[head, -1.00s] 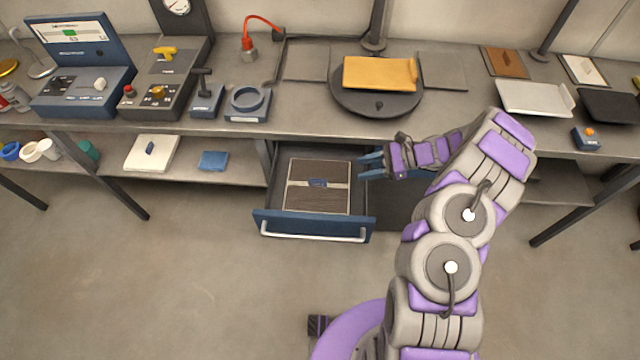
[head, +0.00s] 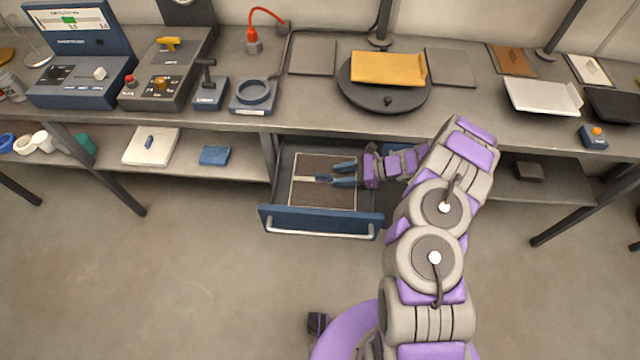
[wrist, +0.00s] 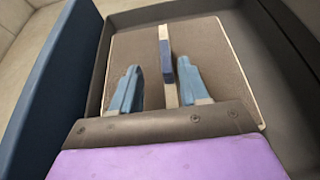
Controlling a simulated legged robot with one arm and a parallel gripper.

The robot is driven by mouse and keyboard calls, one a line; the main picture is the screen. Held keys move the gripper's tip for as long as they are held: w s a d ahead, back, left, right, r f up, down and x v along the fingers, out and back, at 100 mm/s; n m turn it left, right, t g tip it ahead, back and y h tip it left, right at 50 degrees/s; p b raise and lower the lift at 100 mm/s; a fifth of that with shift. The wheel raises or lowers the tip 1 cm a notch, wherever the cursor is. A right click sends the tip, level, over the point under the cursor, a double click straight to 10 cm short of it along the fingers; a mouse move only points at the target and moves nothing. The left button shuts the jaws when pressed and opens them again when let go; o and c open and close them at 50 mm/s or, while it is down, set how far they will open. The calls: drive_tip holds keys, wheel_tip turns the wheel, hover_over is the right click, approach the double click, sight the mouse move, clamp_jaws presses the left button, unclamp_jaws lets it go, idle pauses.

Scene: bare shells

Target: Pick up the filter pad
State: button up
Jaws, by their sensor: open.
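The filter pad appears to be the flat brown square with a pale edge (head: 325,198) lying in the open drawer. A pale strip crosses its middle and carries a raised blue tab (wrist: 167,62). My gripper (head: 336,174) is over the pad, reaching in from the right. In the wrist view my gripper (wrist: 158,66) is open, its two blue fingers apart on either side of the strip, with the tab between and just beyond the tips. Nothing is held. In the head view my fingers partly hide the tab.
The drawer's blue front (head: 318,220) and grey side walls surround the pad. The workbench (head: 330,115) overhangs behind, with a round stand (head: 385,100) holding a yellow tray. A lower shelf (head: 238,172) lies left. The floor in front is clear.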

sight(326, 176)
drive_tip(key=shift+d+f, duration=0.1)
drive_tip(key=shift+d, duration=0.3)
drive_tip(key=shift+w+f, duration=0.1)
drive_tip(key=shift+w+a+f+b, duration=0.15)
drive_tip(key=shift+a+b, duration=0.1)
drive_tip(key=shift+b, duration=0.2)
drive_tip(key=x, duration=0.2)
drive_tip(key=r+b+x, duration=0.1)
drive_tip(key=x, duration=0.2)
drive_tip(key=shift+w+a+f, duration=0.1)
drive_tip(key=shift+w+a, duration=0.05)
drive_tip(key=shift+a, duration=0.3)
drive_tip(key=shift+d, duration=1)
drive_tip(key=c, duration=0.5)
drive_tip(key=shift+a, duration=0.2)
drive_tip(key=shift+c, duration=1.4)
drive_tip(key=shift+a, duration=0.5)
clamp_jaws()
